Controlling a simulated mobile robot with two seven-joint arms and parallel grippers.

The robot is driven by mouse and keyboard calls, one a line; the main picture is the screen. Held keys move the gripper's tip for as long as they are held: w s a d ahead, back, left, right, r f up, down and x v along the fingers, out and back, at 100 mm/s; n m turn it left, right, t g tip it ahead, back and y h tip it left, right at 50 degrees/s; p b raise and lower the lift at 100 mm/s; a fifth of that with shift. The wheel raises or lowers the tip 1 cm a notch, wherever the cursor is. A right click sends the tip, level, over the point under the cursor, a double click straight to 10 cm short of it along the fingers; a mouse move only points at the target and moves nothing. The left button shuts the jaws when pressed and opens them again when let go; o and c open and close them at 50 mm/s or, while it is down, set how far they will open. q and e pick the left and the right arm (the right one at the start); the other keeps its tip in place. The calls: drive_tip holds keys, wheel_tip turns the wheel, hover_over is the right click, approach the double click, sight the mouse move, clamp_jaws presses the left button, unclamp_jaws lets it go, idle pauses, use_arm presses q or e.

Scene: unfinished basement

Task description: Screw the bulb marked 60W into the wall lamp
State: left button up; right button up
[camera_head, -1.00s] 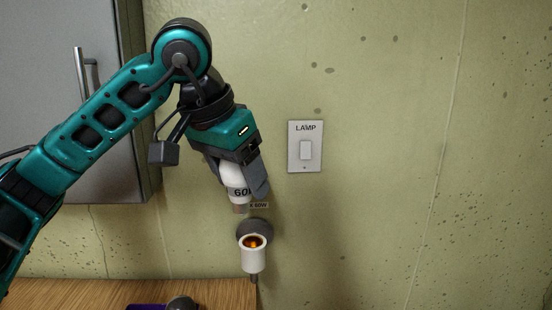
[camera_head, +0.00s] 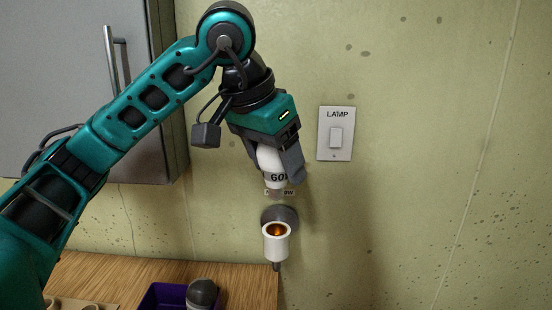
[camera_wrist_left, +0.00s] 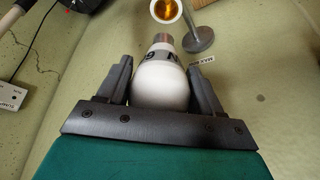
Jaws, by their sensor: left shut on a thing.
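My left gripper (camera_head: 275,165) is shut on the white bulb (camera_head: 269,160), whose visible print begins "60". The bulb points base down, slightly tilted, above the wall lamp's white socket (camera_head: 276,243). A gap separates the bulb's metal base from the socket's open top, which shows a coppery inside. In the left wrist view the bulb (camera_wrist_left: 160,85) sits between both fingers, its metal base toward the lamp socket (camera_wrist_left: 166,10). The lamp's round grey mount (camera_head: 292,214) is on the wall behind. My right gripper is not in view.
A wall switch labelled LAMP (camera_head: 335,136) is right of the gripper. A grey cabinet (camera_head: 70,80) hangs at the upper left. Below is a wooden top (camera_head: 110,275) with a purple bin (camera_head: 160,297) and a dark rounded object (camera_head: 203,292). The wall at right is clear.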

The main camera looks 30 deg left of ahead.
sight(273, 200)
use_arm(q)
drive_tip(key=shift+f+b, duration=0.85)
drive_tip(key=shift+f, duration=0.3)
drive_tip(key=shift+f+b, duration=1.65)
drive_tip(key=shift+f, duration=0.35)
drive_tip(key=shift+f+b, duration=0.55)
drive_tip(key=shift+f, duration=0.35)
drive_tip(key=shift+m, duration=0.3)
drive_tip(key=m+h+b, duration=0.1)
drive_tip(key=m, duration=0.2)
drive_tip(key=shift+r+g, duration=0.1)
drive_tip(key=shift+g, duration=0.2)
drive_tip(key=o, duration=1.1)
